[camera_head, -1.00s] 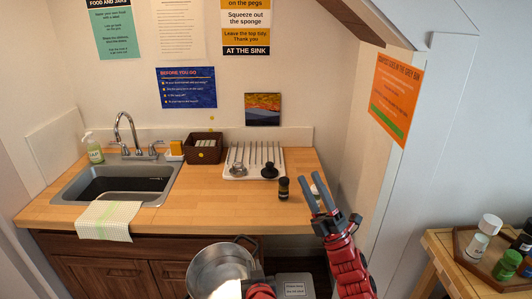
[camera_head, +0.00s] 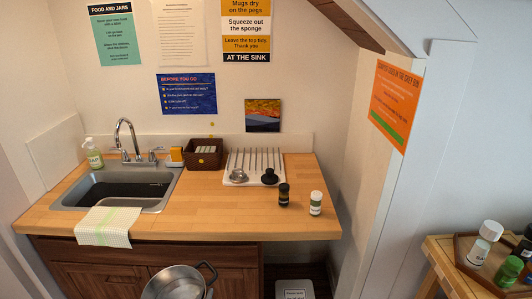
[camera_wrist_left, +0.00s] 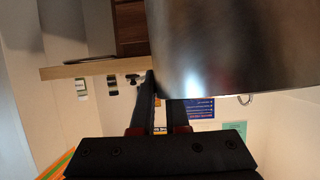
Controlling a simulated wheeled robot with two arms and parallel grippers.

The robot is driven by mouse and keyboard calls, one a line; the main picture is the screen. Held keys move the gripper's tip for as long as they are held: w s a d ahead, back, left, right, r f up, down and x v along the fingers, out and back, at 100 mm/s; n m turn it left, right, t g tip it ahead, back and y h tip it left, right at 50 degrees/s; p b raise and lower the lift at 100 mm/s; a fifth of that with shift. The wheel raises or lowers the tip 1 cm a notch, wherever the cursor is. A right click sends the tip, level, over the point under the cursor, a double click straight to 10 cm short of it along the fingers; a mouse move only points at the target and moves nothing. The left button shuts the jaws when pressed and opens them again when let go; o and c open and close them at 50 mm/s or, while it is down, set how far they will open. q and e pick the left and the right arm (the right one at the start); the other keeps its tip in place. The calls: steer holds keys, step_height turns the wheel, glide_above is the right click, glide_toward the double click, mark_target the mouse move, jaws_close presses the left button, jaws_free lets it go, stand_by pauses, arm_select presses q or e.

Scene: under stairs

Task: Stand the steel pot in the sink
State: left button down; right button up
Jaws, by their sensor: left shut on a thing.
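The steel pot (camera_head: 172,283) is at the bottom edge of the head view, in front of the cabinet doors and below the counter top. Its open top and one dark side handle show; its lower part is cut off. In the left wrist view the pot's curved steel wall (camera_wrist_left: 225,45) fills the upper right. My left gripper (camera_wrist_left: 158,85) is shut on the pot's wall there; in the head view its fingers are not clearly visible. The sink (camera_head: 150,209) is set in the counter at the left, its basin empty as far as I see. My right gripper is out of view.
A striped towel (camera_head: 106,226) hangs over the counter's front edge by the sink. The tap (camera_head: 130,138), soap bottle (camera_head: 94,156) and sponge stand behind it. A basket (camera_head: 203,153), drying rack (camera_head: 254,164) and two jars (camera_head: 315,203) stand to the right. Bare counter (camera_head: 215,208) lies between.

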arm_select(q)
steer(key=s+f, duration=0.1)
steer(key=s, duration=0.5)
steer(key=shift+f, duration=0.3)
steer(key=shift+a, duration=0.1)
